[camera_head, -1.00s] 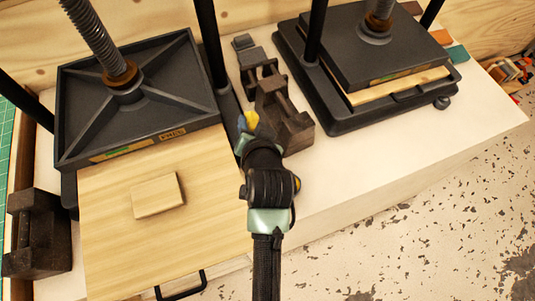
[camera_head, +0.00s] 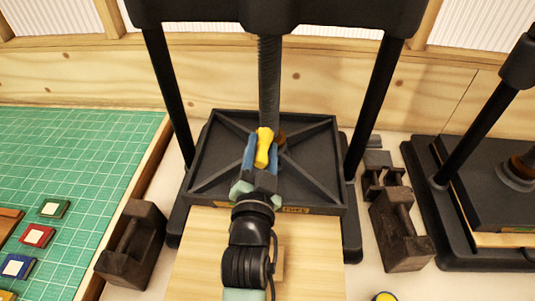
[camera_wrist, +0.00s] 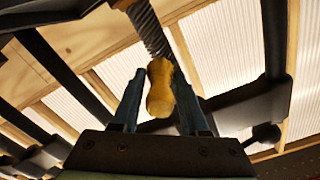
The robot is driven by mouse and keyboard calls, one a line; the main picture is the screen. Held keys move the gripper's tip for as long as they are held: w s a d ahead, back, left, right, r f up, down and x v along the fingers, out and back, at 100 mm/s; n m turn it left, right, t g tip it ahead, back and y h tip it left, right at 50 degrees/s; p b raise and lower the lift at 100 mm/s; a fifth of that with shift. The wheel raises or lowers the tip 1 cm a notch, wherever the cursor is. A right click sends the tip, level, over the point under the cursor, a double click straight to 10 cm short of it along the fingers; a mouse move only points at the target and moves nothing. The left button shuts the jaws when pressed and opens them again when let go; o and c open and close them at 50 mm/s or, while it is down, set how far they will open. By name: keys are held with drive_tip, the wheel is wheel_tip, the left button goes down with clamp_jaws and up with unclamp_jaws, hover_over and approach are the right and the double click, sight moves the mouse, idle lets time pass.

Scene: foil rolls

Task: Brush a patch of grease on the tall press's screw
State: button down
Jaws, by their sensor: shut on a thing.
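The tall press's dark threaded screw (camera_head: 269,80) stands upright between two black posts, above its ribbed platen (camera_head: 315,135). It shows at the top of the wrist view (camera_wrist: 149,28). My gripper (camera_head: 261,152) is in front of the screw, above the platen's near part. Its blue fingers are shut on a yellow handle (camera_head: 264,146), seen between them in the wrist view (camera_wrist: 160,90). I take it for the brush; its bristles are not visible. I cannot tell whether it touches the screw. No grease patch can be made out on the screw.
A shorter press (camera_head: 500,190) stands at the right. Dark iron blocks stand left (camera_head: 133,245) and right (camera_head: 400,230) of the tall press. A pale board (camera_head: 200,255) lies in front. A green mat (camera_head: 70,150) is at the left. A yellow round thing (camera_head: 385,296) shows at the bottom edge.

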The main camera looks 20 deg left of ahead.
sight(265, 130)
drive_tip(key=b+x, duration=0.1)
drive_tip(key=x, duration=0.3)
drive_tip(key=shift+w+f+b, duration=0.1)
drive_tip(key=shift+f+b, duration=0.05)
drive_tip(key=shift+b, duration=0.25)
drive_tip(key=shift+b+x, duration=0.3)
drive_tip(key=shift+x, duration=0.5)
drive_tip(key=shift+b+x, duration=0.6)
drive_tip(key=shift+x, duration=0.4)
drive_tip(key=shift+r+p, duration=1.2)
drive_tip(key=shift+r, duration=0.5)
drive_tip(key=shift+r+p, duration=3.1)
drive_tip(key=shift+r, duration=1.6)
drive_tip(key=shift+f+b, duration=5.6)
drive_tip(key=shift+f, duration=0.75)
drive_tip(key=shift+r+p, duration=3.6)
drive_tip(key=shift+r, duration=1.3)
